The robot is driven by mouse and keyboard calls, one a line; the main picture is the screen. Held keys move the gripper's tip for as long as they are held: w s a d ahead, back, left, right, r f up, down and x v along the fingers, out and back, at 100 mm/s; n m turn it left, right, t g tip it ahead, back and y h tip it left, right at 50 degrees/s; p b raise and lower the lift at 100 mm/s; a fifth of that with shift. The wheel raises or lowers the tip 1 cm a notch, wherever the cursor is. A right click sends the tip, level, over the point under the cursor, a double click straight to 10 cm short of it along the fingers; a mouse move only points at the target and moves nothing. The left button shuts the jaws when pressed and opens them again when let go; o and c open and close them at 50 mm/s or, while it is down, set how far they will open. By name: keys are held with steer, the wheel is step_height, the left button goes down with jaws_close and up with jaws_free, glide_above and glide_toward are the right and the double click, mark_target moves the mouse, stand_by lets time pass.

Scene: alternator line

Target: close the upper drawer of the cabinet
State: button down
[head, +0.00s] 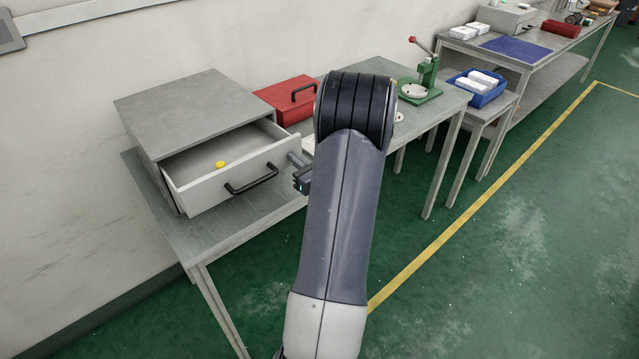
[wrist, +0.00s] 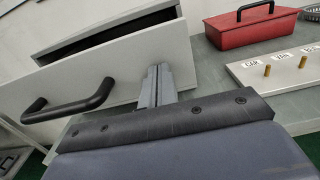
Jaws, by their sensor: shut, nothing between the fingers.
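The grey cabinet (head: 185,108) stands on a table against the wall. Its drawer (head: 208,192) is pulled well out, with a black bar handle (head: 252,181) on the front. A small yellow object (head: 220,164) lies inside. In the wrist view, the drawer front (wrist: 120,67) and its handle (wrist: 70,105) fill the left side. My gripper (head: 296,158) is shut and empty, at the right end of the drawer front, to the right of the handle. Its fingers also show in the wrist view (wrist: 158,82), close to the front panel; I cannot tell whether they touch it.
A red toolbox (head: 287,97) stands right of the cabinet. A plate with labels and brass pins (wrist: 280,68) lies in front of it. A green press (head: 420,85) and a blue bin (head: 476,90) are farther right. The green floor in front of the table is clear.

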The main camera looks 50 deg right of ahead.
steer(key=b, duration=0.5)
glide_toward(269, 139)
steer(key=w+r, duration=0.1)
steer(key=w, duration=0.1)
steer(key=w+r, duration=0.1)
steer(key=w, duration=0.1)
steer(key=w+r, duration=0.1)
steer(key=w, duration=0.1)
steer(key=shift+w+a+r, duration=0.15)
steer(key=shift+w+a, duration=0.1)
steer(key=shift+w, duration=0.05)
steer(key=shift+s, duration=0.15)
